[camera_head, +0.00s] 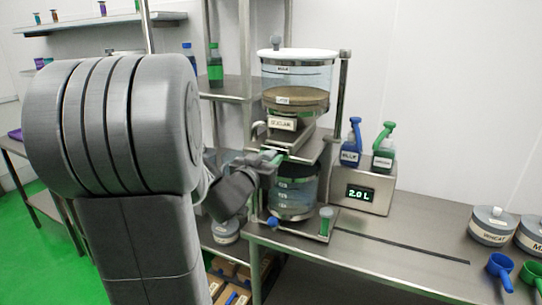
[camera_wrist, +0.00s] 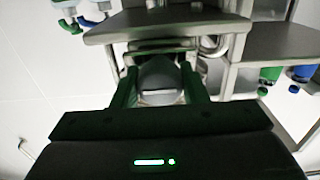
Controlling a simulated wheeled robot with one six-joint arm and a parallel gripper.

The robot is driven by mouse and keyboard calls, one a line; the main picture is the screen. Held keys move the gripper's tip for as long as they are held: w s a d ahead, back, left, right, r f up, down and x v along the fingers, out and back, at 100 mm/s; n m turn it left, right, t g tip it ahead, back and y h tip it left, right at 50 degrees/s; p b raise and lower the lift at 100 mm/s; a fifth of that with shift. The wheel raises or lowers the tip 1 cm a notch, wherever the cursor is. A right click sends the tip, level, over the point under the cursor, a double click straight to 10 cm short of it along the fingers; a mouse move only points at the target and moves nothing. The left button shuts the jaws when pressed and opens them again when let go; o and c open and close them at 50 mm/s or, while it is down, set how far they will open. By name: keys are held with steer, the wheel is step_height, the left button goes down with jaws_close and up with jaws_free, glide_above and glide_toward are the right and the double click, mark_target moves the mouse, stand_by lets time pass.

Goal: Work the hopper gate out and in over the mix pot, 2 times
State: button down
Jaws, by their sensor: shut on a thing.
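The hopper (camera_head: 296,85) is a clear drum with a white lid and tan contents, held on a post above the bench. Below it a labelled block (camera_head: 282,124) sits over a steel shelf. The mix pot (camera_head: 292,192), clear with a dark rim and markings, stands under that shelf. My gripper (camera_head: 268,158) is at the shelf's front left, just above the pot. In the wrist view its two green fingers (camera_wrist: 160,88) are shut on a grey rounded piece (camera_wrist: 160,75), which looks like the gate's handle. The gate's plate is mostly hidden, so its position is unclear.
A display box (camera_head: 362,194) reading 2.0 L carries a blue bottle (camera_head: 351,143) and a green bottle (camera_head: 384,146) right of the pot. Tins (camera_head: 493,226) and scoops (camera_head: 500,266) lie at the bench's right. The bench middle is mostly clear.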

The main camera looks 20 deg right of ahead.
steer(key=v, duration=0.5)
steer(key=shift+f+p, duration=0.1)
steer(key=shift+p, duration=0.25)
steer(key=c, duration=0.9)
jaws_free()
steer(key=shift+s+a, duration=0.15)
steer(key=shift+o, duration=0.2)
steer(key=v, duration=1.3)
steer(key=shift+s+a, duration=0.25)
steer(key=shift+s, duration=0.05)
steer(key=shift+c, duration=0.2)
